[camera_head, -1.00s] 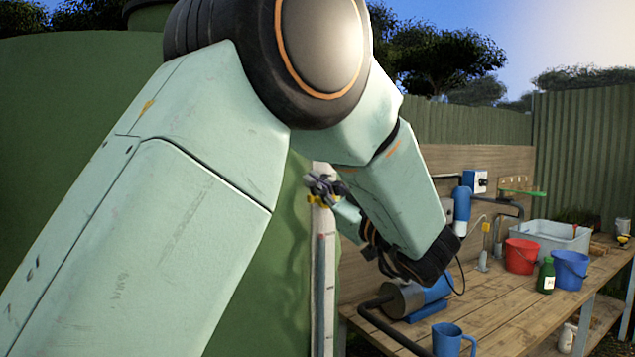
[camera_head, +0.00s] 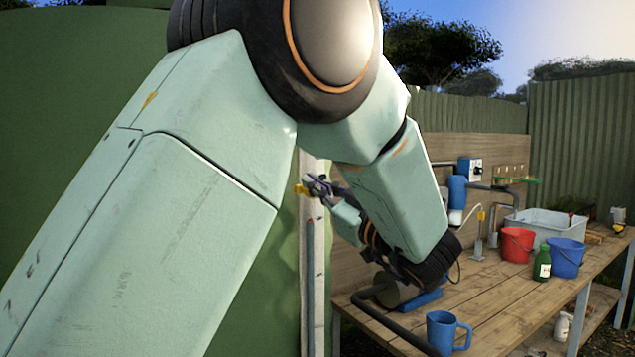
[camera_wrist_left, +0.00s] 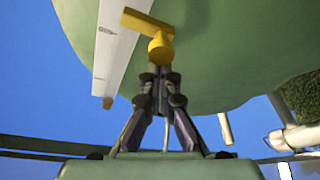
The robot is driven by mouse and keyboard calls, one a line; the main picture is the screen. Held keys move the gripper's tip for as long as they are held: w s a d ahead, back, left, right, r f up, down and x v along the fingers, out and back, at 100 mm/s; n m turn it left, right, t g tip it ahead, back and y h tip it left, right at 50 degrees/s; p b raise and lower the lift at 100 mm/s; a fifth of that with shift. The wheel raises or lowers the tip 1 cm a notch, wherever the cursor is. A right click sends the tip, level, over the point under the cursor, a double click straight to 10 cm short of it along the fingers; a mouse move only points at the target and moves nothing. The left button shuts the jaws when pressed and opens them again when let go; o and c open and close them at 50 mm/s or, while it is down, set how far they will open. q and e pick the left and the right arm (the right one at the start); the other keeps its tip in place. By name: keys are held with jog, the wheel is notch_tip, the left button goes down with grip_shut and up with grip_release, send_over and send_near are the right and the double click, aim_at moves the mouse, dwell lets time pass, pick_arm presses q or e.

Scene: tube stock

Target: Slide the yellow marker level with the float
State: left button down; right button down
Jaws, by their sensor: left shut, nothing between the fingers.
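The yellow marker (camera_head: 300,189) sits on the pale upright gauge board (camera_head: 318,270) at the tank's side. My left gripper (camera_head: 314,184) is just right of the marker, at about its height, shut and empty. In the left wrist view the marker's yellow bar (camera_wrist_left: 146,22) lies across the white board (camera_wrist_left: 117,45), and its round knob (camera_wrist_left: 160,47) is just beyond the shut fingertips (camera_wrist_left: 160,76). I cannot tell if they touch. A small red spot (camera_head: 310,222) shows on the grey tube below the marker; I cannot tell whether it is the float. My right gripper is not in view.
The green tank (camera_head: 60,120) fills the left side, largely behind my left arm. A wooden bench (camera_head: 500,320) on the right holds a blue mug (camera_head: 442,334), a red bucket (camera_head: 516,246), a blue bucket (camera_head: 566,258), a green bottle (camera_head: 543,264) and a grey tub (camera_head: 545,226).

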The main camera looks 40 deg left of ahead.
pick_arm(q)
notch_tip(320, 180, down, 7)
jog(key=b, duration=0.4)
jog(key=shift+s+a, duration=0.15)
jog(key=shift+s, duration=0.05)
jog(key=shift+f, duration=0.1)
